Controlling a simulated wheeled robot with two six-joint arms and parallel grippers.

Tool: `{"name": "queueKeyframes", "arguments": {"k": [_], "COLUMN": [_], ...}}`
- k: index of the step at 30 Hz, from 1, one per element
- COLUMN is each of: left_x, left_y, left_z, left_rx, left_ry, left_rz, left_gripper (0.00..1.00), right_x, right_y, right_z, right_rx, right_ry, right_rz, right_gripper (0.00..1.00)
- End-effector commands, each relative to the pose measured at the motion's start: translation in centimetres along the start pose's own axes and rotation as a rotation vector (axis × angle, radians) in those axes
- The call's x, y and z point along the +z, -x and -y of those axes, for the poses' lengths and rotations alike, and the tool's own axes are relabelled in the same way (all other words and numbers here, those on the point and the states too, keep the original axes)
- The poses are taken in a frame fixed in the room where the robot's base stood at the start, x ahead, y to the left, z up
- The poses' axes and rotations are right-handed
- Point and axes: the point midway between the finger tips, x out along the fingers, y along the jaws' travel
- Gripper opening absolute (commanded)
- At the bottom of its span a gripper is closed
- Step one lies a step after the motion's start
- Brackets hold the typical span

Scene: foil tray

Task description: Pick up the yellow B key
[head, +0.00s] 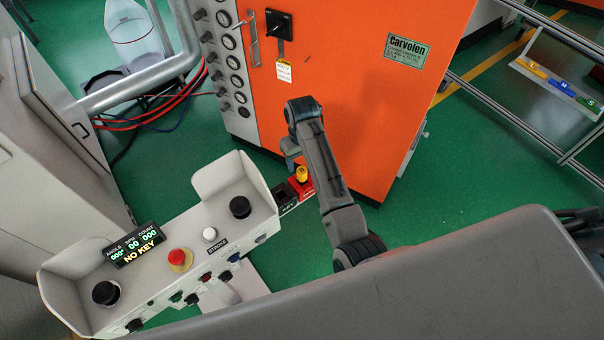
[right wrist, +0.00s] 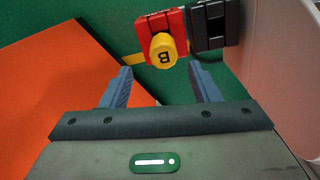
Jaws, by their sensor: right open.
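The yellow B key (right wrist: 163,49) has a round yellow head marked B and sits on a red holder (right wrist: 159,22). In the head view the yellow key (head: 302,174) stands in the red holder beside the white control console. My right gripper (right wrist: 160,80) is open in the right wrist view. Its two blue-grey fingers point toward the key, and the key lies ahead of the gap between them, apart from both. In the head view my right gripper (head: 290,155) is just above and behind the key. My left gripper is not in view.
A black holder (right wrist: 213,25) adjoins the red one. The white console (head: 215,255) has a red button, black knobs and a display reading NO KEY (head: 134,245). An orange cabinet (head: 350,80) stands close behind the arm. Green floor lies around.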

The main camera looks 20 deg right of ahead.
Motion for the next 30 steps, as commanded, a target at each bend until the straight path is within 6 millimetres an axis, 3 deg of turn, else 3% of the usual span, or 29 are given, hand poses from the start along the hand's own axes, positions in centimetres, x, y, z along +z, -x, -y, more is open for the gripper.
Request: {"name": "queueKeyframes", "arguments": {"k": [5, 9, 18, 19, 26, 30], "left_x": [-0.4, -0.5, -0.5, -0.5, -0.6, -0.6], "left_y": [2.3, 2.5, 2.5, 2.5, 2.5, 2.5], "left_z": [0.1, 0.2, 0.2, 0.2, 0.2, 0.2], "left_rx": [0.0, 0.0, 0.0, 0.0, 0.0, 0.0], "left_ry": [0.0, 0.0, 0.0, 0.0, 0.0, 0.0], "left_rz": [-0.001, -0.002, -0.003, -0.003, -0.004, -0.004], "left_gripper": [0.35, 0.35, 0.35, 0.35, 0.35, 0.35], "right_x": [1.0, 0.9, 0.9, 0.9, 0.9, 0.9], "right_y": [-2.0, -3.9, -4.7, -4.7, -4.7, -4.7], "right_z": [0.5, 0.5, 0.5, 0.5, 0.5, 0.5], "right_rx": [-0.001, 0.0, 0.0, 0.0, 0.0, 0.0], "right_ry": [0.0, 0.0, -0.001, -0.001, -0.001, -0.001], "right_rz": [0.006, 0.004, 0.001, 0.001, 0.001, 0.001], "right_gripper": [0.56, 0.56, 0.56, 0.54, 0.09, 0.06]}}
